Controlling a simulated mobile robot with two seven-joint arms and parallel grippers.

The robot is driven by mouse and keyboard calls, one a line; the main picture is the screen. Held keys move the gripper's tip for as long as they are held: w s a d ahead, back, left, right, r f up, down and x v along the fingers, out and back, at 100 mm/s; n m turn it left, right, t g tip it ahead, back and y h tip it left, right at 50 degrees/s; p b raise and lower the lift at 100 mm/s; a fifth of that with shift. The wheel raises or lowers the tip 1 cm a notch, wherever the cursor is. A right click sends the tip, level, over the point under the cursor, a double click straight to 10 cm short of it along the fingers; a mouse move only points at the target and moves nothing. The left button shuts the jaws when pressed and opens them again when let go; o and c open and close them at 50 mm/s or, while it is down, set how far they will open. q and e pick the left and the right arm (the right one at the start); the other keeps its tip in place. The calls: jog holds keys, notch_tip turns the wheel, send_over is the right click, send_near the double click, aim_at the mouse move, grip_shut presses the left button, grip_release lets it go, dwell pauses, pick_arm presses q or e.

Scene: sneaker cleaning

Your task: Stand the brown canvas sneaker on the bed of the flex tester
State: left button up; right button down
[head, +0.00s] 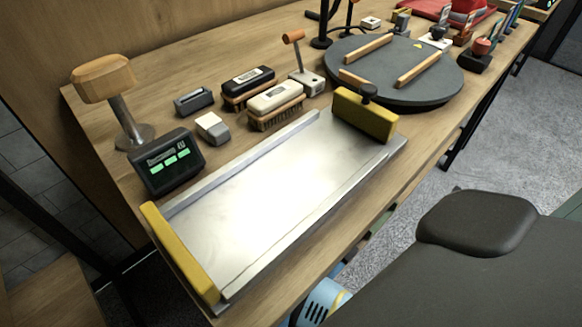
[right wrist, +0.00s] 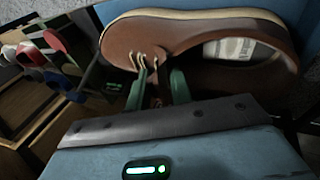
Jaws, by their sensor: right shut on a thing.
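The flex tester's bare metal bed (head: 275,195) lies along the table in the head view, with nothing standing on it. A yellow block (head: 180,258) closes its near end, and a yellow clamp block (head: 364,116) with a dark knob is at its far end. In the right wrist view, the brown sneaker (right wrist: 190,30) with a pale sole edge lies across the top, its opening and light insole showing. My right gripper (right wrist: 160,88) is shut on it near the laces. The sneaker does not show in the head view. My left gripper is in neither view.
A display box (head: 168,163) and a wooden-topped post (head: 110,95) stand left of the bed. Two brushes (head: 274,104) and small blocks (head: 212,127) sit behind it. A round dark platform (head: 400,72) with wooden bars is beyond the far end.

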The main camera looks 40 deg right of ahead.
jog(key=shift+w+r, duration=0.1)
jog(key=c, duration=1.4)
grip_release()
jog(key=shift+o, duration=0.8)
jog(key=p+v, duration=0.2)
jog(key=v, duration=0.5)
jog(key=shift+r+p, duration=0.2)
jog(key=shift+p, duration=0.15)
jog(key=shift+a, duration=0.1)
